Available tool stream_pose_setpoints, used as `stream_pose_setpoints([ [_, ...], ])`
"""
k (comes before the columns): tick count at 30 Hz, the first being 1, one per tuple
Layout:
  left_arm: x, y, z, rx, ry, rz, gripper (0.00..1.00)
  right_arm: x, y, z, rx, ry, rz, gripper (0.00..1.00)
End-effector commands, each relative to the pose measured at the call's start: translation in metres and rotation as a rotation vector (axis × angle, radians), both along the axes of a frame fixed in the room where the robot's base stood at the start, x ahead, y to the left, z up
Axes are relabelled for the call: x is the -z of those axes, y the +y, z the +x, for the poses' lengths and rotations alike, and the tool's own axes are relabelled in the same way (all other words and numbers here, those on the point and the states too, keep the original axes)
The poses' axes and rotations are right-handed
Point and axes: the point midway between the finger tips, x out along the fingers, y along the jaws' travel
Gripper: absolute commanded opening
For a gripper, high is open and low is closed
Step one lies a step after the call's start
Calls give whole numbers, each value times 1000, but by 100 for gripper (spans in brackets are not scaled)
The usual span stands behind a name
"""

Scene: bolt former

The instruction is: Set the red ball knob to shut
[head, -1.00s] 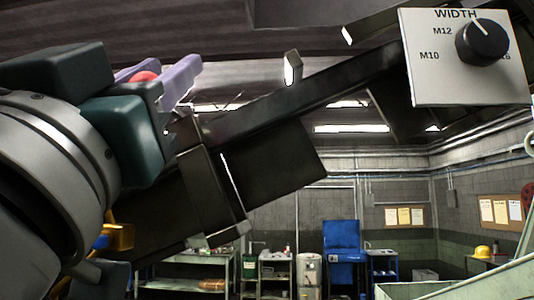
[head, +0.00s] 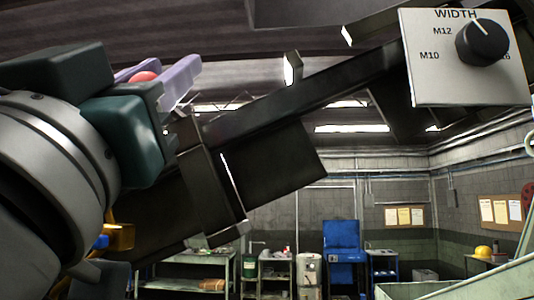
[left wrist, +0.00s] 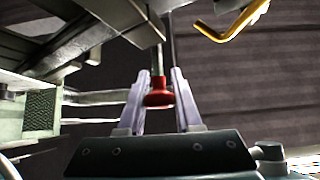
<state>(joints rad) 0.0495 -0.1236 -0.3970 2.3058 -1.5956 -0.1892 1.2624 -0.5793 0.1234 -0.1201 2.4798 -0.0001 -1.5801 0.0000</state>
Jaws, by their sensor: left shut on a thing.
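The red ball knob (head: 144,77) shows between the pale purple fingers of my left gripper (head: 160,76) at the upper left of the head view. In the left wrist view the red knob (left wrist: 159,95) sits at the end of a thin grey rod, between the two fingers of my left gripper (left wrist: 160,100). The left gripper is shut on the knob. The gripper's dark body hides part of the knob in the head view. My right gripper is in neither view.
A dark machine beam (head: 300,100) runs diagonally beside the gripper. A white WIDTH panel (head: 425,80) with a black dial (head: 482,42) is at the upper right. A yellow bent bar (left wrist: 232,24) is near the rod.

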Motion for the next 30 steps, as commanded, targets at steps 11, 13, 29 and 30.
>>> stream_pose_setpoints([
  [11,2,-2,15,2,-5,2,0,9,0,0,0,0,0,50],
  [13,2,-2,24,3,-5,3,0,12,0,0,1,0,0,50],
  [29,1,-2,35,2,1,1,48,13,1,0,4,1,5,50],
  [30,0,-2,35,2,0,1,53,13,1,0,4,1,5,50],
])
